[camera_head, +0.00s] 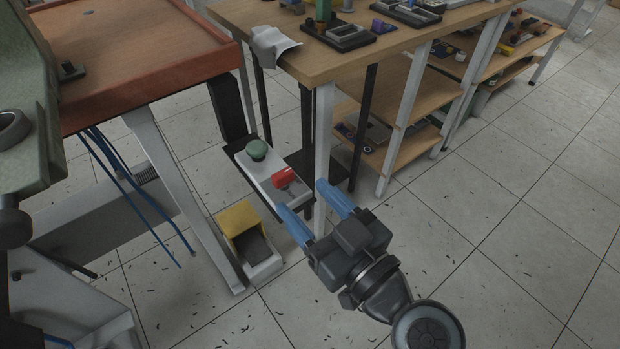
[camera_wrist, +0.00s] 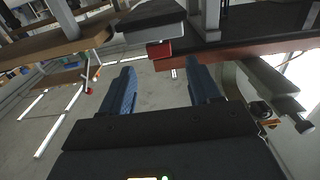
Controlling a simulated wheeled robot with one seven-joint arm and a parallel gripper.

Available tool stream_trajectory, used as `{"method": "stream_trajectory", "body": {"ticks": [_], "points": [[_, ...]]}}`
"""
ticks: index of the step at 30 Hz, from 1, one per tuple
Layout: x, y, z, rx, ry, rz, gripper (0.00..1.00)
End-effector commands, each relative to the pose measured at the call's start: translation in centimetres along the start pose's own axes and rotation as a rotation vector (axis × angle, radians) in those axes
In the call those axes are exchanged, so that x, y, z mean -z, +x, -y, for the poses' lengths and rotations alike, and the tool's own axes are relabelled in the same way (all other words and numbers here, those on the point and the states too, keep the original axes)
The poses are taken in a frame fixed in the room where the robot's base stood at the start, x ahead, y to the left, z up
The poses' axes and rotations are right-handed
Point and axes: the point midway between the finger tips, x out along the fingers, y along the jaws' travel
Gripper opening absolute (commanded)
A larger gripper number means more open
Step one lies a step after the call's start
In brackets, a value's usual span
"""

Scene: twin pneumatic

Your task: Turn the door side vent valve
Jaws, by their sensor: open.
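The panel is mounted on a dark bracket below the tables. My gripper (camera_head: 302,197) is open and empty, its two blue fingers pointing up and left towards the valve end of the panel. The fingertips are close to the red handle, but no contact shows. In the wrist view, a red block (camera_wrist: 159,49), apparently the handle, lies beyond and between the spread fingers (camera_wrist: 160,72), under a grey box.
A white table leg (camera_head: 323,140) stands right beside the panel and my fingers. A yellow-hooded pedal (camera_head: 239,218) is on the floor. A red-edged bench (camera_head: 150,100) with hanging blue hoses is at left. Wooden shelves (camera_head: 400,130) stand behind. Floor at right is clear.

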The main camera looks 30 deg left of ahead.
Motion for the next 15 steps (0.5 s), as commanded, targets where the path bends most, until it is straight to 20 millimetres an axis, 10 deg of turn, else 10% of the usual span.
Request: {"method": "stream_trajectory", "body": {"ticks": [15], "points": [[0.0,6.7,0.0,-0.002,0.001,0.002,0.62]]}}
